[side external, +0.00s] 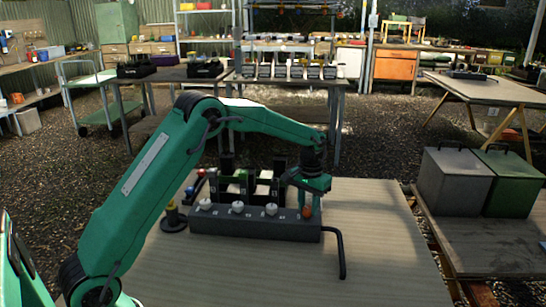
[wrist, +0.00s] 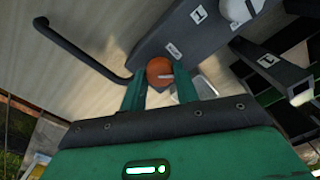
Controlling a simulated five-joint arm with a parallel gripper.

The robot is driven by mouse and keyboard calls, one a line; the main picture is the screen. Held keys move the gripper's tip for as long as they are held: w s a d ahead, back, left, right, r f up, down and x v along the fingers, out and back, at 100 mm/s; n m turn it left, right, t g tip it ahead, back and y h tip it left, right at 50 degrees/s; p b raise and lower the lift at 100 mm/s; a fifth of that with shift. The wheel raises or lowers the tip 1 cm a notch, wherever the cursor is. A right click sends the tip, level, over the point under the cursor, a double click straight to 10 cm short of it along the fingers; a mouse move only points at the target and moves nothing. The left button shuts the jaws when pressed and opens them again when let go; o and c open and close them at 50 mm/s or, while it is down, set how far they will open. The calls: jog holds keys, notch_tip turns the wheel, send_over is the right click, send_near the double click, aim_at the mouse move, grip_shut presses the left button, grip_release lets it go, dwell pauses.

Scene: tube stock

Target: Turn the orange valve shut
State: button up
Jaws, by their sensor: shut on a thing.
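The orange valve (side external: 307,212) is at the right end of a dark grey manifold block (side external: 255,224) on the table. Several white valves (side external: 238,207) stand in a row to its left. My gripper (side external: 309,200) points down over the right end of the block, with its fingers around the orange valve. In the wrist view, the orange valve (wrist: 160,71) sits between the green fingertips of my gripper (wrist: 160,88), with a pale mark on its top. The fingers are shut on it. Part of the valve is hidden by the fingers.
A black bent pipe (side external: 342,255) runs from the block's right end toward the front. Behind the block is a dark rack (side external: 240,185) with labelled slots. The table's front and right (side external: 390,240) are clear.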

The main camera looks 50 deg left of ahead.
aim_at(308, 208)
jog(key=m, duration=0.4)
jog(key=shift+r+m, duration=0.1)
jog(key=shift+m, duration=0.2)
jog(key=m, duration=0.4)
jog(key=shift+m, duration=0.4)
jog(key=o, duration=1)
jog(key=shift+c, duration=0.2)
jog(key=shift+r, duration=3.9)
